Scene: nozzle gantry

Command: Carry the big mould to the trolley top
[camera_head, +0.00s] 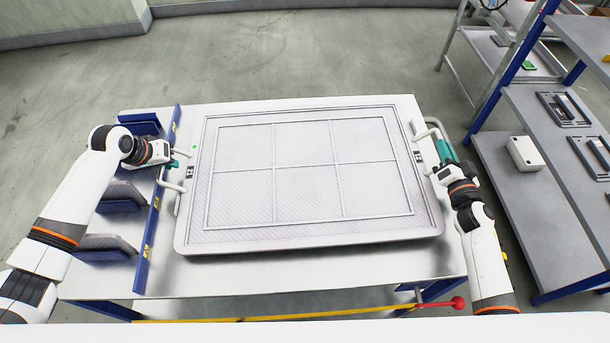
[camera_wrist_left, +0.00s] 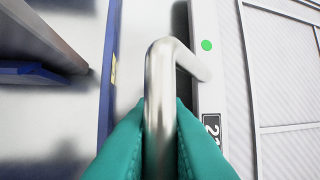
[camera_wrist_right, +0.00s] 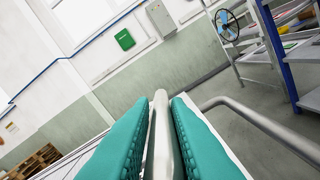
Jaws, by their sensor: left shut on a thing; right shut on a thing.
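The big mould (camera_head: 310,241) is a wide pale tray with a raised grid and a bar handle on each side. It lies level over a light grey tabletop (camera_head: 300,272); I cannot tell whether it touches. My left gripper (camera_head: 175,164) is shut on the left handle, and the handle bar (camera_wrist_left: 160,80) shows between its teal fingers in the left wrist view. My right gripper (camera_head: 439,158) is shut at the right handle (camera_head: 430,129). In the right wrist view a pale bar (camera_wrist_right: 161,125) is between its fingers. I cannot tell for certain which surface is the trolley top.
A blue rail (camera_head: 160,200) with blue dividers borders the mould's left side. A grey shelf unit with blue posts (camera_head: 512,62) stands right, with a white box (camera_head: 525,153) on it. A yellow bar with a red knob (camera_head: 458,303) runs along the front. Open floor lies behind.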

